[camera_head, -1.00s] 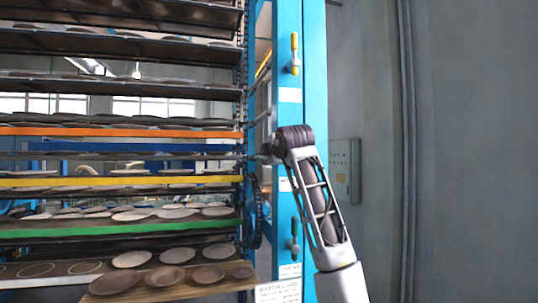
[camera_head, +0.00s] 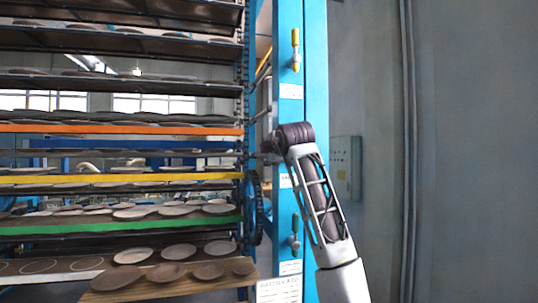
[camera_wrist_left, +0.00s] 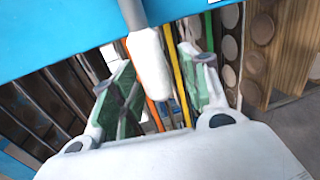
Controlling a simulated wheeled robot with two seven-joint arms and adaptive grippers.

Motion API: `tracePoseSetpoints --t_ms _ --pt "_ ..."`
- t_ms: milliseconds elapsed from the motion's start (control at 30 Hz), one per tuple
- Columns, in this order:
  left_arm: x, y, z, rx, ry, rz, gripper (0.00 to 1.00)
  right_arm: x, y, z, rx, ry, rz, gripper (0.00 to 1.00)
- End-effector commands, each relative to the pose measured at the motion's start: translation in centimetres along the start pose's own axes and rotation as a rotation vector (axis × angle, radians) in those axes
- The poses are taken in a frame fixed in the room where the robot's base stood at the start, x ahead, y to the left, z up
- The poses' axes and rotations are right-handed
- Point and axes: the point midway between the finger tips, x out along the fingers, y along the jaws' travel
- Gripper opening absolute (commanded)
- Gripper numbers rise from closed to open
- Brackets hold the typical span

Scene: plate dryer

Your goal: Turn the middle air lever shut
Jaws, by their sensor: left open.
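The middle air lever shows in the left wrist view as a pale handle (camera_wrist_left: 148,60) on a grey stem, coming off the blue post. My left gripper (camera_wrist_left: 157,78) is open, with one finger on each side of this handle. I cannot tell whether either finger touches it. In the head view my left gripper (camera_head: 268,152) is small and partly hidden by my own wrist in front of the blue post (camera_head: 316,90). The middle lever is hidden there. My right gripper is in neither view.
To the left, a rack holds several shelves of plates (camera_head: 133,255). A wall box (camera_head: 345,165) is behind my arm.

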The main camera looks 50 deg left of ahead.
Motion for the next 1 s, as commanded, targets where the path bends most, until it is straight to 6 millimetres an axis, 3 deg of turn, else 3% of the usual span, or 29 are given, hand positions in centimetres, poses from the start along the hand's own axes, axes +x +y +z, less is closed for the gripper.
tracePoseSetpoints --t_ms 367,1000 --pt "-2.4 0.1 0.1 0.000 -0.002 0.002 0.45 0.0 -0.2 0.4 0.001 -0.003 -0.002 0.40" --pt "-11.0 0.0 0.1 0.000 -0.001 0.000 0.45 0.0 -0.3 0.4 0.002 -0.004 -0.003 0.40"
